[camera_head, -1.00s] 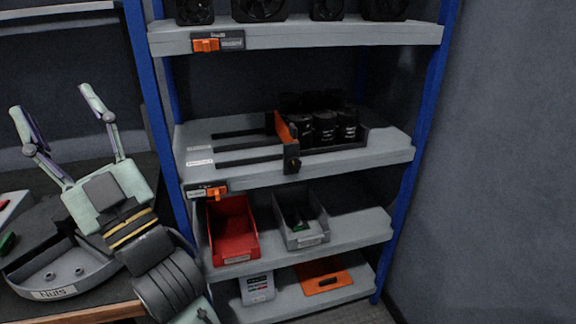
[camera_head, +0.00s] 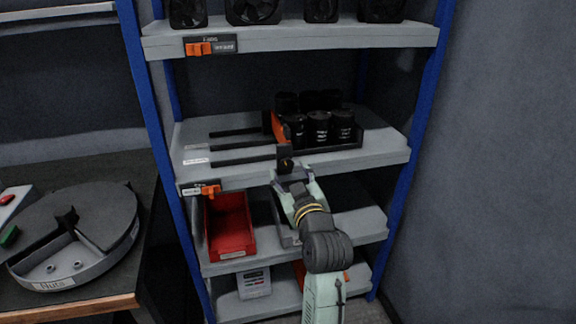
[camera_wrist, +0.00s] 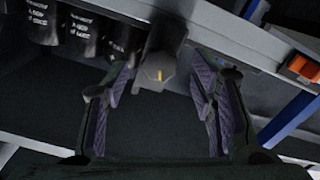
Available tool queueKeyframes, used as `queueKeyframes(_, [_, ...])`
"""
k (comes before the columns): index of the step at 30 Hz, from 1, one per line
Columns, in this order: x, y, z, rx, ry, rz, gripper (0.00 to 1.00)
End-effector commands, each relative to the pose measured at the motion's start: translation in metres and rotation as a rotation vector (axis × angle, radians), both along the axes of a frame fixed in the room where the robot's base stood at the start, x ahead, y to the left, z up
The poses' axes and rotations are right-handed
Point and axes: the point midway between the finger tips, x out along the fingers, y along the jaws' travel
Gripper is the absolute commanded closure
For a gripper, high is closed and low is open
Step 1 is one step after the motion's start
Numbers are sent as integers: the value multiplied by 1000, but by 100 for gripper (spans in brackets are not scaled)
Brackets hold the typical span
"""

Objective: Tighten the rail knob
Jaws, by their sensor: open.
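The rail knob (camera_head: 285,164) is a small black knob at the front of the orange slider (camera_head: 276,128) on the middle shelf's rails. In the wrist view the knob (camera_wrist: 157,73) is dark, with a short yellow mark on its face. My gripper (camera_head: 291,180) is at the shelf's front edge, just in front of the knob. In the wrist view my gripper (camera_wrist: 163,85) is open, with one purple-padded finger on each side of the knob. Gaps show on both sides. How deep the knob sits between the fingers is hard to tell.
Black capacitors (camera_head: 318,124) stand in a tray right of the slider; they also show in the wrist view (camera_wrist: 85,35). My arm covers much of the grey bin below. A red bin (camera_head: 231,228) is on the lower shelf. A blue upright (camera_head: 425,110) bounds the right.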

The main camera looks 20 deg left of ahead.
Motion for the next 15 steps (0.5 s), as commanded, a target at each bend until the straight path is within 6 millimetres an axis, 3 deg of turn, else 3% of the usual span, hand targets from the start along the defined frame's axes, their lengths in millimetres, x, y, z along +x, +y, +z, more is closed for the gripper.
queueKeyframes(6, [19,14,1,0,0,1,48])
queueKeyframes(15, [22,16,0,1,-1,0,48])
